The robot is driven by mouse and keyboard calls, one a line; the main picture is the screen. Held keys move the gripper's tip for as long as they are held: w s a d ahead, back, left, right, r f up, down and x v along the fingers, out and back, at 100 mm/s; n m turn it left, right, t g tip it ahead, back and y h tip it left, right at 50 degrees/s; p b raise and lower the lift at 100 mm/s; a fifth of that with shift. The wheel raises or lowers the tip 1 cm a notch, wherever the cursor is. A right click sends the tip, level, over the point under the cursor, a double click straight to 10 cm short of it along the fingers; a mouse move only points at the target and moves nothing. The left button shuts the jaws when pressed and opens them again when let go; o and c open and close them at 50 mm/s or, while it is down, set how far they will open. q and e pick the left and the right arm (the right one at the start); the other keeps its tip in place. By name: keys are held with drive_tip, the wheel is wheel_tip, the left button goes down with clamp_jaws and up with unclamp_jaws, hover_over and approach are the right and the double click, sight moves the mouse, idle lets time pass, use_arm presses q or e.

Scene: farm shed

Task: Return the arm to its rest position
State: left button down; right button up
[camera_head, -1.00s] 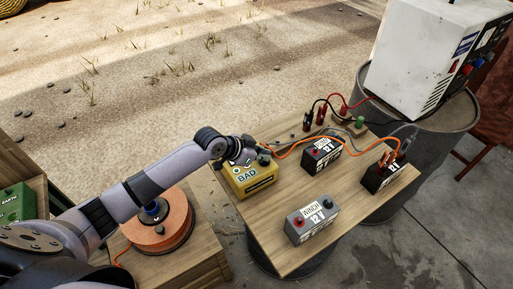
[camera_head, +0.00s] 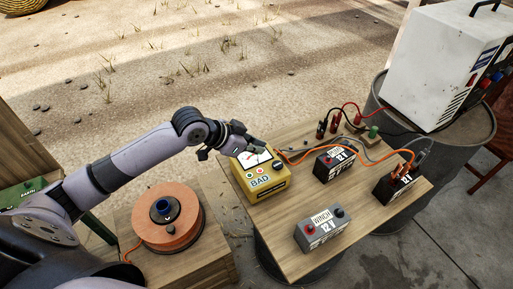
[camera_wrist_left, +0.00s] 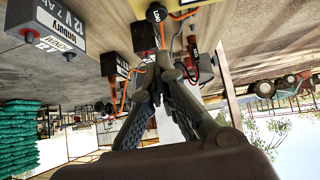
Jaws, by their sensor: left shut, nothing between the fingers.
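My left arm reaches in from the left in the head view. Its gripper (camera_head: 256,146) is shut and empty, beside the upper edge of the yellow tester (camera_head: 262,186) marked BAD. The tester's dial face now shows below the fingers. In the left wrist view the two dark fingers (camera_wrist_left: 163,65) converge with nothing held. My right gripper is not in view.
The wooden table holds a grey WINCH battery (camera_head: 322,230), a dark battery (camera_head: 336,162) and another with orange leads (camera_head: 395,188). An orange cable reel (camera_head: 168,218) stands below my arm. A white charger (camera_head: 440,65) sits on a drum at right.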

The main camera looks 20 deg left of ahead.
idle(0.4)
use_arm(q)
drive_tip(key=s+d+f+g, duration=0.1)
drive_tip(key=s+d+f, duration=0.55)
drive_tip(key=s, duration=0.35)
drive_tip(key=s+a+f+n+g+y, duration=0.1)
drive_tip(key=s+a+f+n+y, duration=0.2)
drive_tip(key=s, duration=0.5)
drive_tip(key=s+a+f+n+g+y, duration=0.2)
drive_tip(key=s+a+n, duration=0.1)
drive_tip(key=s, duration=0.6)
wheel_tip(320, 180, down, 30)
drive_tip(key=s+g+b, duration=0.1)
drive_tip(key=s+b, duration=0.1)
drive_tip(key=b, duration=0.1)
drive_tip(key=s+a+f+g+b, duration=0.1)
drive_tip(key=s+a+f+b, duration=0.1)
drive_tip(key=s+f, duration=1.4)
drive_tip(key=shift+a+f+m, duration=0.3)
drive_tip(key=shift+f+m, duration=0.1)
